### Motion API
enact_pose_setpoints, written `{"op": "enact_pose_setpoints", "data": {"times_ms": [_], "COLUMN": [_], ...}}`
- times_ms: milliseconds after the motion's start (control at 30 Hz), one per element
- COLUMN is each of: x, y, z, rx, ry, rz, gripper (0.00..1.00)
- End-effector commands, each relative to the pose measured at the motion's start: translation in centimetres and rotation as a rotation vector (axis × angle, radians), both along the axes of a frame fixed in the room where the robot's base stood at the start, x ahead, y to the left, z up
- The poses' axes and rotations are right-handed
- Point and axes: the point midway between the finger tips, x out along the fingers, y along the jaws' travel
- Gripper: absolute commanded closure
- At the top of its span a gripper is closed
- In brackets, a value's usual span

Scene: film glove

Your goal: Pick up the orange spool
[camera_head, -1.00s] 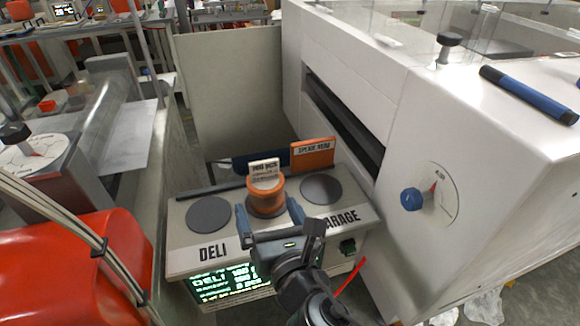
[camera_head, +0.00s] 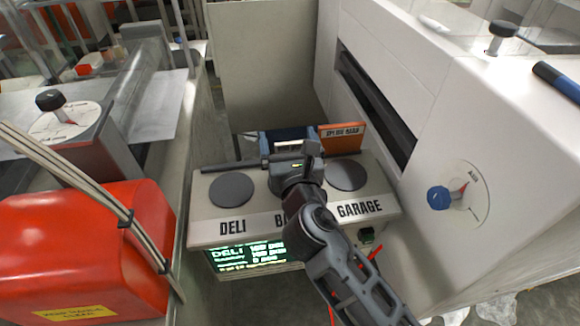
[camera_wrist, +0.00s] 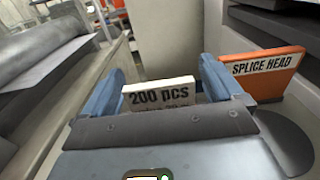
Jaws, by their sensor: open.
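The orange spool is not visible in either current view; in the head view my gripper and wrist cover the middle pad where it stood. My gripper (camera_head: 288,140) is over the middle of the labelled grey unit (camera_head: 205,232), its blue fingers pointing to the back. In the wrist view its two fingers (camera_wrist: 162,78) are spread apart. A white "200 PCS" card (camera_wrist: 158,92) shows between and beyond them. I cannot tell whether the spool is between the fingers, below the gripper's body.
An orange "SPLICE HEAD" block (camera_head: 343,136) stands right of the gripper, also in the wrist view (camera_wrist: 268,75). Dark round pads lie left (camera_head: 231,190) and right (camera_head: 347,175). A white machine (camera_head: 440,110) rises at right; a red container (camera_head: 90,245) is at left.

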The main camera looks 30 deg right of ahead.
Motion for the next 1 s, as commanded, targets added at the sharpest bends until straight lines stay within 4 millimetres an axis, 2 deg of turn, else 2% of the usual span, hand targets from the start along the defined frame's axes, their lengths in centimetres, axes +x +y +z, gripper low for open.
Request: {"op": "enact_pose_setpoints", "data": {"times_ms": [167, 1000], "x": [0.01, -0.02], "y": [-0.01, 0.01], "z": [-0.01, 0.01], "rx": [0.000, 0.000], "ry": [0.000, 0.000], "rz": [0.000, 0.000], "gripper": [0.06, 0.85]}}
